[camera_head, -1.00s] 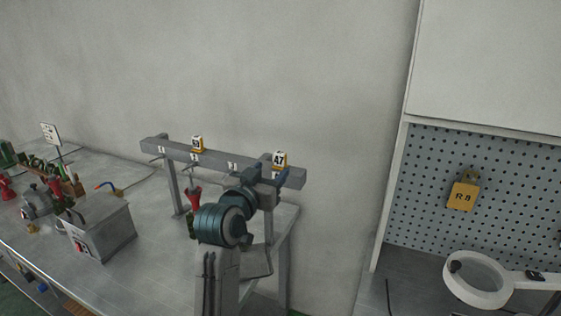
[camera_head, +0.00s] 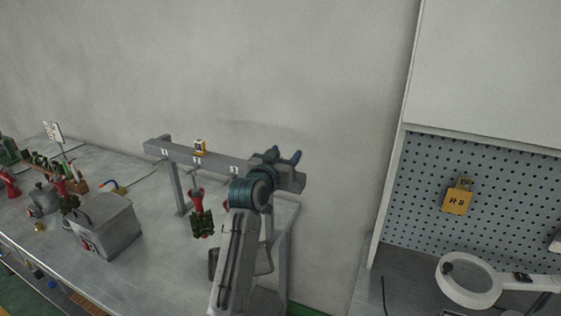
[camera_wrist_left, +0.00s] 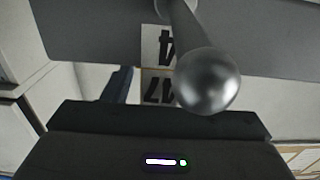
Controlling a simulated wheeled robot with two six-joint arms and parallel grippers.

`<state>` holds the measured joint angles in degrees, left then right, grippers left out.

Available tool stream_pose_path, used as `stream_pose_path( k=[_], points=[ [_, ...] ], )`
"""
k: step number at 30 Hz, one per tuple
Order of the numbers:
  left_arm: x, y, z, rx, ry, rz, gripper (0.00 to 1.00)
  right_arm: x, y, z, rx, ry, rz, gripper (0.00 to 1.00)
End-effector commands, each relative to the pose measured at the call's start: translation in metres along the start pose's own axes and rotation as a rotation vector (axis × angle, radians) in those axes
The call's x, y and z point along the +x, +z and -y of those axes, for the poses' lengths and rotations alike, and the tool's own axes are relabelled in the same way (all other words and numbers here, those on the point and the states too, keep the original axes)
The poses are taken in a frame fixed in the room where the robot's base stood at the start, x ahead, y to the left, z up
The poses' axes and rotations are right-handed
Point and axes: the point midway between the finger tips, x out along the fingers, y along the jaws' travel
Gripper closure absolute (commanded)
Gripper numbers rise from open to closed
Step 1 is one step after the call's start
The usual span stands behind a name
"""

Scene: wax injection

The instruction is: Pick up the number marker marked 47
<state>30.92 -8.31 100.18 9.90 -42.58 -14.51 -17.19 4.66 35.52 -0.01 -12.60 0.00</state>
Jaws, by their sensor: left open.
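The number marker 47 (camera_wrist_left: 157,88) shows upside down in the left wrist view, partly cut off by the dark gripper body. It stands at the edge of the grey bar (camera_wrist_left: 90,30), beside a label reading 4 (camera_wrist_left: 160,45). In the head view my left gripper and wrist hide the marker. My left gripper (camera_head: 284,158) is open at the right end of the bar, its two blue fingers pointing up. One finger shows left of the marker in the wrist view. I see no grip on the marker. My right gripper is not in view.
A metal hook with a ball end (camera_wrist_left: 208,82) juts towards the wrist camera. Another yellow-and-white marker (camera_head: 200,147) stands on the bar further left. Red-handled tools (camera_head: 197,202) hang below. A grey box machine (camera_head: 103,225) stands on the bench. A magnifier lamp (camera_head: 468,280) is at right.

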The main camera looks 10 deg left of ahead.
Motion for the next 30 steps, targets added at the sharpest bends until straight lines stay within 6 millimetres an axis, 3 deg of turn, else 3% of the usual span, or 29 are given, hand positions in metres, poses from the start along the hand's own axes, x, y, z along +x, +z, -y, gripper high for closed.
stream_pose_path(
  k=[5,13,23,30],
  points=[
    [0.0,0.001,0.0,0.0,0.0,0.0,0.47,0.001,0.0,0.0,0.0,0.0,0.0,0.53],
    [0.0,0.001,0.0,-0.001,0.0,0.001,0.95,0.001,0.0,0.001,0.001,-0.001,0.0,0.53],
    [0.0,-0.001,0.0,0.0,0.0,0.001,0.95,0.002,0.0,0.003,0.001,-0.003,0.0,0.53],
    [0.0,-0.019,0.0,0.001,0.0,-0.003,0.95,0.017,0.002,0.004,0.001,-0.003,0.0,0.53]
  ],
)
